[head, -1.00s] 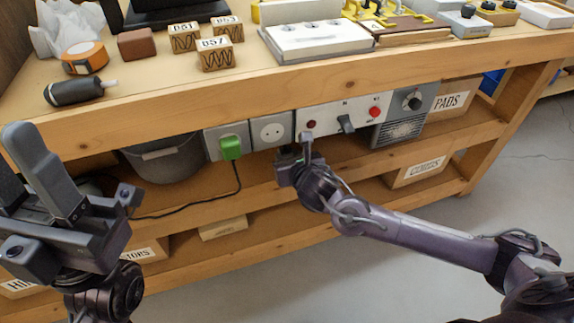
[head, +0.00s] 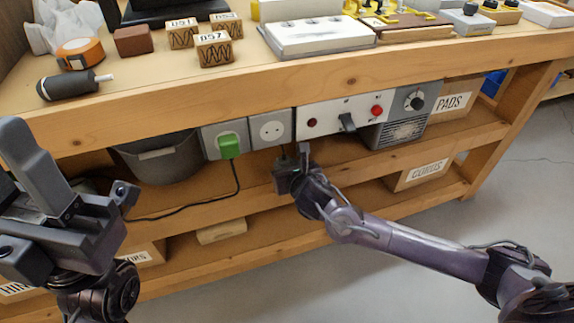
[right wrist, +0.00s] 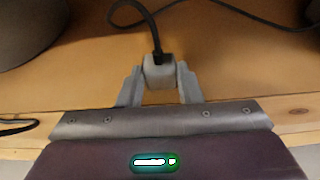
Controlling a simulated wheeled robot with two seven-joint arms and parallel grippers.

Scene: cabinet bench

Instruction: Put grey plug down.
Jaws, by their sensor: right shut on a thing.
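My right gripper (head: 289,163) is just below the empty grey wall socket (head: 271,130), in front of the upper shelf. In the right wrist view its two fingers (right wrist: 159,86) are shut on the grey plug (right wrist: 158,70), one on each side. A black cord runs from the plug and curves away over the wood. In the head view the plug is mostly hidden by the gripper. My left gripper (head: 38,175) is at the left edge, away from the plug and partly cut off. I cannot tell its opening.
A green plug (head: 229,146) sits in the left socket, its cord hanging to the shelf. A grey bucket (head: 160,160) stands left of it. A switch panel (head: 346,112) and grey control box (head: 402,118) are to the right. The wooden bench edge (head: 300,88) overhangs the shelf.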

